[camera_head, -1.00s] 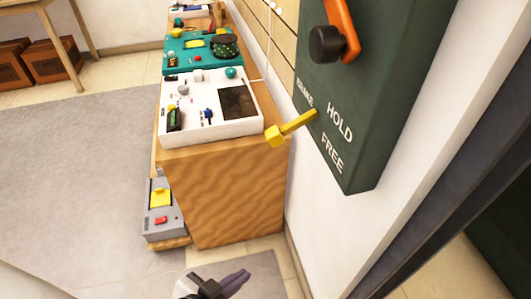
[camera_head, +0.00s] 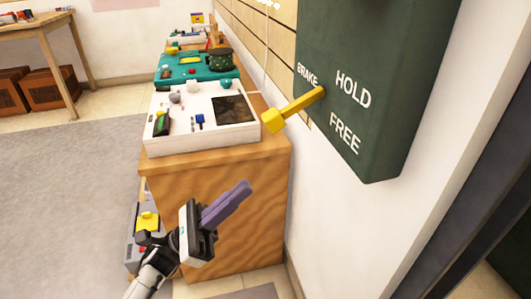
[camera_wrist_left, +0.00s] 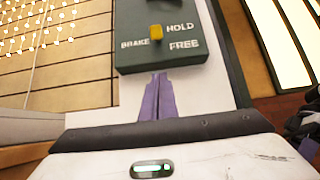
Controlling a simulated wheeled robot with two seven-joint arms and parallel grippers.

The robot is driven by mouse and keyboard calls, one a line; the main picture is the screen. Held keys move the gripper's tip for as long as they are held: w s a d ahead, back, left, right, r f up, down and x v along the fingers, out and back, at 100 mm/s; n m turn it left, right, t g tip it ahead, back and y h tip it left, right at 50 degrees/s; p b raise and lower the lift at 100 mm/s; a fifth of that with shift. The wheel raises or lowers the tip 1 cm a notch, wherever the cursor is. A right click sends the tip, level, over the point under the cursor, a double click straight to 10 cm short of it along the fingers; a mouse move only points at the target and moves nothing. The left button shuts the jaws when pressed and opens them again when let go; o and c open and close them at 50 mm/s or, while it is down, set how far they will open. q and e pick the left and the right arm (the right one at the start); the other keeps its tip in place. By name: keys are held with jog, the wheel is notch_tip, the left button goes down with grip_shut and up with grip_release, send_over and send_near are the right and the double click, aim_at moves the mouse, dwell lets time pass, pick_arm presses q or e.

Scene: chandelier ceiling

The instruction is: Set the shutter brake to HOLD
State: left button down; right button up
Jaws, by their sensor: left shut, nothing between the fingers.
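The brake lever (camera_head: 291,108) is a yellow bar with a block end. It sticks out from the dark green wall box (camera_head: 375,90), which is lettered BRAKE, HOLD and FREE. In the left wrist view the yellow lever end (camera_wrist_left: 156,32) faces me beside the BRAKE lettering. My left gripper (camera_head: 242,187) has purple fingers, shut and empty, below and left of the lever and apart from it. Its fingertips (camera_wrist_left: 158,76) show just under the box in the wrist view.
A wooden cabinet (camera_head: 215,205) stands left of the box, with a white panel device (camera_head: 222,138) and a teal device (camera_head: 190,72) on top. A grey unit (camera_head: 132,245) with a yellow part sits low beside it. Grey floor (camera_head: 70,180) is open at left.

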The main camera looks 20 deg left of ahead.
pick_arm(q)
send_near(292, 107)
jog(key=shift+w+d, duration=1.25)
jog(key=shift+w, duration=0.1)
jog(key=shift+f+p, duration=0.1)
jog(key=shift+p, duration=0.3)
pick_arm(e)
jog(key=shift+s+d+f, duration=0.1)
jog(key=shift+d+f, duration=0.1)
jog(key=shift+f, duration=0.05)
